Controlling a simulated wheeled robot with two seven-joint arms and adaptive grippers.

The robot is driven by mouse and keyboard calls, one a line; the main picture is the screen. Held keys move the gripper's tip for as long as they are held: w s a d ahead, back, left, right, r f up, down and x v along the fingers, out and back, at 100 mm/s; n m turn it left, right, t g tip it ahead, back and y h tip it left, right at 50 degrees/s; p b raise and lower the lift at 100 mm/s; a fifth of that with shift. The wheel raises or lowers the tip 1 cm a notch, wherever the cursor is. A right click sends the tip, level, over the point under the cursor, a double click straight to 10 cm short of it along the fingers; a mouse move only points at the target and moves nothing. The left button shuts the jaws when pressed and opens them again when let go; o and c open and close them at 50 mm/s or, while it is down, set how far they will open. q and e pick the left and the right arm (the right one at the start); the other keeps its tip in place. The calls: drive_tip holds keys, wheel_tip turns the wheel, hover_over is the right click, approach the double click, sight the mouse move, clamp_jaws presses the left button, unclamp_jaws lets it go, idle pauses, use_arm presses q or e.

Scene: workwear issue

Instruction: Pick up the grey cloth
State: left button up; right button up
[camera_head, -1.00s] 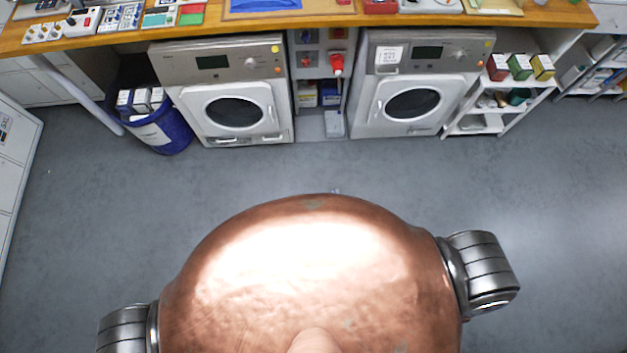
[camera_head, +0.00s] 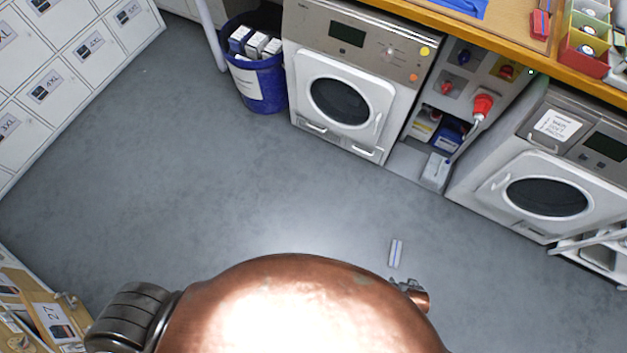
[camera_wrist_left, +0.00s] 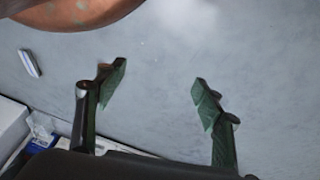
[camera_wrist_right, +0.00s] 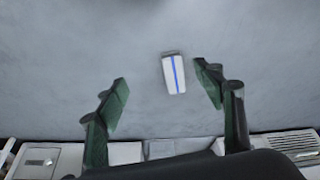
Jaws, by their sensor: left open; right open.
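I cannot make out a grey cloth for certain in any view. A small pale block-like item with a blue stripe (camera_head: 395,253) lies on the floor ahead of my copper body; I cannot tell what it is. It also shows in the left wrist view (camera_wrist_left: 29,63), left of the fingers, and in the right wrist view (camera_wrist_right: 173,75), seen between the fingertips. My left gripper (camera_wrist_left: 158,77) is open and empty over the floor. My right gripper (camera_wrist_right: 160,74) is open and empty. Neither gripper's fingers show clearly in the head view.
Two washing machines, one on the left (camera_head: 303,95) and one on the right (camera_head: 500,165), stand under a wooden counter (camera_head: 490,28). A blue bin (camera_head: 262,92) holds white boxes. White lockers (camera_head: 75,65) line the left. A wooden unit (camera_head: 22,290) is low left.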

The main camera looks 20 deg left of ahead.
drive_tip(key=b, duration=1.2)
approach(396, 253)
drive_tip(key=shift+s+d+f+t, duration=0.15)
drive_tip(key=shift+s+f+t, duration=0.15)
drive_tip(key=shift+s+f, duration=0.5)
drive_tip(key=shift+w+b, duration=0.25)
drive_tip(key=shift+b, duration=0.2)
use_arm(q)
drive_tip(key=w+d+r+h, duration=0.1)
drive_tip(key=w+d+r, duration=0.2)
drive_tip(key=w, duration=0.1)
use_arm(e)
drive_tip(key=shift+w+r+m, duration=0.15)
drive_tip(key=shift+w+m, duration=0.15)
drive_tip(key=shift+b+x, duration=0.9)
drive_tip(key=shift+x, duration=0.2)
drive_tip(key=shift+f, duration=0.25)
drive_tip(key=b+x, duration=0.4)
drive_tip(key=shift+w+f+b, duration=0.4)
drive_tip(key=shift+b, duration=0.05)
use_arm(q)
wheel_tip(396, 253, down, 9)
drive_tip(key=w+t, duration=0.3)
drive_tip(key=t, duration=0.1)
drive_tip(key=shift+d+f+t+h, duration=0.2)
drive_tip(key=shift+d+t+h, duration=0.1)
drive_tip(key=shift+d+t, duration=0.1)
